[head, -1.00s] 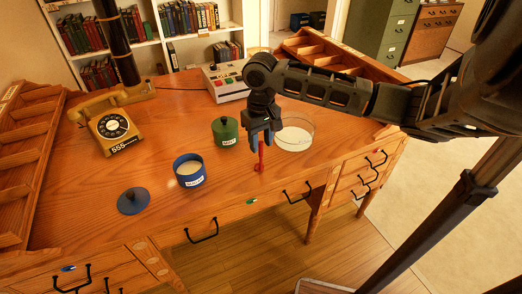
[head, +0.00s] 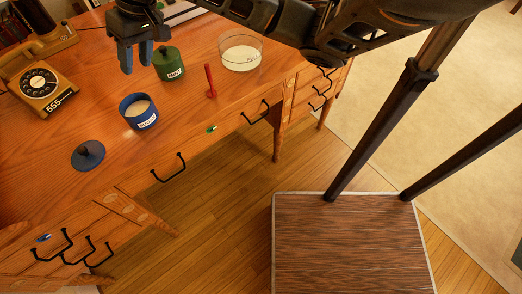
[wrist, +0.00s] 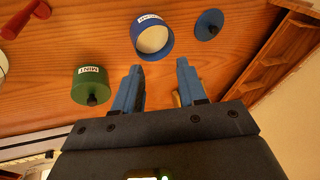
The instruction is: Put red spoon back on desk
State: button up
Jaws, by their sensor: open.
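In the wrist view the red spoon (wrist: 18,22) shows at the upper left corner. My gripper (head: 127,70) is open and empty above the desk, left of the green jar and behind the blue jar. In the wrist view its two blue fingers (wrist: 160,68) are apart with bare desk between them. The spoon stands free, apart from my gripper.
A blue open jar (head: 138,112), its blue lid (head: 89,154), a green lidded jar (head: 168,64) and a glass bowl (head: 241,52) stand on the desk. A yellow telephone (head: 40,82) is at the left. Drawer handles stick out from the desk front.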

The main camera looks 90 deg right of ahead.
jog(key=w+a+r+t+y, duration=0.2)
jog(key=w+a+r+t, duration=0.15)
jog(key=w+a, duration=0.4)
jog(key=w+a+r+t+y, duration=0.15)
jog(key=w+a+t, duration=0.3)
jog(key=a, duration=0.55)
jog(key=a+r+m+t, duration=0.1)
jog(key=a+r+t, duration=0.15)
jog(key=a, duration=0.65)
jog(key=s+a+f+h, duration=0.3)
jog(key=s+f, duration=0.2)
jog(key=s, duration=0.6)
jog(key=s+a+f+h, duration=0.25)
jog(key=s+f, duration=0.35)
jog(key=s, duration=0.6)
jog(key=s+d+r+n, duration=0.1)
jog(key=s+d+n, duration=0.2)
jog(key=s, duration=0.5)
jog(key=s+d+r+n, duration=0.2)
jog(key=s+d+n, duration=0.1)
jog(key=s, duration=0.5)
jog(key=shift+s+r+n+y, duration=0.15)
jog(key=shift+s+n+y, duration=0.25)
jog(key=shift+n, duration=0.4)
